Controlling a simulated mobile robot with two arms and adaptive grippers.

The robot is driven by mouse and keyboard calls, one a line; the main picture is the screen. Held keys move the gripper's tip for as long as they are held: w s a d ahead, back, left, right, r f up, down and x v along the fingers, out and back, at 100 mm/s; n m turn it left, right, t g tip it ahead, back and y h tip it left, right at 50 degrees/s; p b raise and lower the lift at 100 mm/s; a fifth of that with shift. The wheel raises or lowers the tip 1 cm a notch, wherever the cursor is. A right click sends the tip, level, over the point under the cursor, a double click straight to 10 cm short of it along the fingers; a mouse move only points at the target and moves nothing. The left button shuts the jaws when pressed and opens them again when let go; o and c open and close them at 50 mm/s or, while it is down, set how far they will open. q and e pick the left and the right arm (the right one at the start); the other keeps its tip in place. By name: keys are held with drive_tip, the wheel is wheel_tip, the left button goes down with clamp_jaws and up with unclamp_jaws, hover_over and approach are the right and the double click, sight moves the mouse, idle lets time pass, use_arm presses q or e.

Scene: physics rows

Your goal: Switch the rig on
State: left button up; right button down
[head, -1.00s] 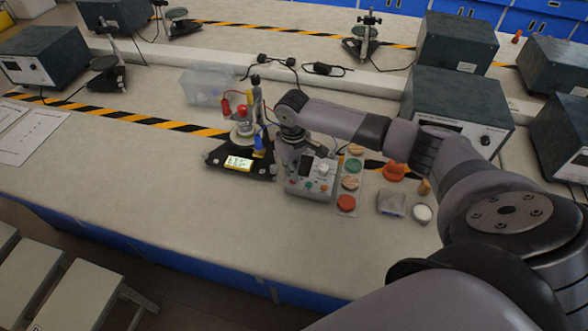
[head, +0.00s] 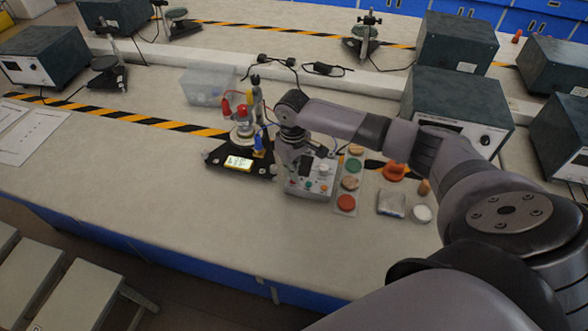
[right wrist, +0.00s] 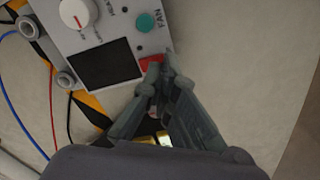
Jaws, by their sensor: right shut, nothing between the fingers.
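The rig's grey control box (head: 312,190) stands on the bench beside a black-based stand (head: 215,158) with a lit yellow display. In the right wrist view the box's face (right wrist: 118,28) carries a white knob (right wrist: 78,12), a green button (right wrist: 146,22) marked FAN, a dark screen (right wrist: 105,66) and a red switch (right wrist: 150,62) near its edge. My right gripper (right wrist: 159,68) is shut and empty. Its fingertips are at the red switch and partly cover it; I cannot tell whether they press it. The screen looks dark. My left gripper is not in view.
A strip of coloured discs (head: 347,183) lies right of the box, with a grey square block (head: 391,202) and a white round piece (head: 421,213) beyond. A clear bin (head: 203,87) and power supplies (head: 460,105) stand behind. The bench front is clear.

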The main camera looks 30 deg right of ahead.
drive_tip(key=shift+f+b, duration=0.35)
drive_tip(key=shift+f, duration=0.65)
idle(0.5)
drive_tip(key=shift+s+f, duration=0.1)
drive_tip(key=shift+f, duration=0.1)
drive_tip(key=shift+r+p, duration=0.75)
drive_tip(key=shift+p, duration=0.15)
wheel_tip(320, 180, up, 6)
drive_tip(key=p, duration=0.6)
drive_tip(key=shift+f, duration=0.2)
drive_tip(key=shift+f, duration=0.1)
